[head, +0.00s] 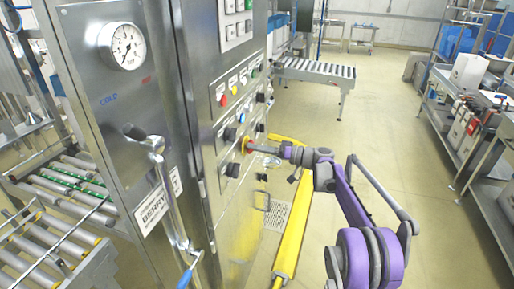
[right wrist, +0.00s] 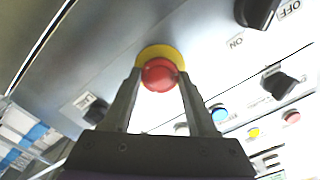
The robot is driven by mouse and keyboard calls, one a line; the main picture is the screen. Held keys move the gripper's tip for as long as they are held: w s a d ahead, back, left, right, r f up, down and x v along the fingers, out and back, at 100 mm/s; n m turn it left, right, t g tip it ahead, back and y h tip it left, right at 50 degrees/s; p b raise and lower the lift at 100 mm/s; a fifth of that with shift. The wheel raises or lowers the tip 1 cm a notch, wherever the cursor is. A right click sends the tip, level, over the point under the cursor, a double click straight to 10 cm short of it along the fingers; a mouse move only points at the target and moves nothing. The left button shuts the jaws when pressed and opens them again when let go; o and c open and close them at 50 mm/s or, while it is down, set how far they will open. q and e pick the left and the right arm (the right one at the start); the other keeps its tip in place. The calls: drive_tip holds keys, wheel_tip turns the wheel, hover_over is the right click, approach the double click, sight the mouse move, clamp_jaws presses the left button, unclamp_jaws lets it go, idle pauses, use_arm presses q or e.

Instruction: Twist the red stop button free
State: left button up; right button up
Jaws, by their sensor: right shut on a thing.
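The red stop button (right wrist: 160,75) sits on a round yellow backing (right wrist: 155,52) on the steel control panel. In the right wrist view my right gripper (right wrist: 158,80) has a finger on each side of the red button, shut on it. In the head view my right gripper (head: 258,148) reaches the panel from the right, and the button (head: 247,144) shows as a small red and yellow spot at its tip. My left gripper is not in view.
Black knobs (right wrist: 257,12) and a blue button (right wrist: 218,114) sit near the stop button. A yellow guard rail (head: 291,235) stands on the floor below the panel. Roller conveyors (head: 60,190) are at left. The aisle floor (head: 385,115) is clear.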

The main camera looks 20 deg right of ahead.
drive_tip(key=shift+m, duration=0.6)
drive_tip(key=o, duration=1.4)
drive_tip(key=shift+a, duration=0.1)
drive_tip(key=b+v, duration=0.1)
drive_tip(key=v, duration=0.9)
drive_tip(key=shift+s+d, duration=0.25)
drive_tip(key=shift+d, duration=0.1)
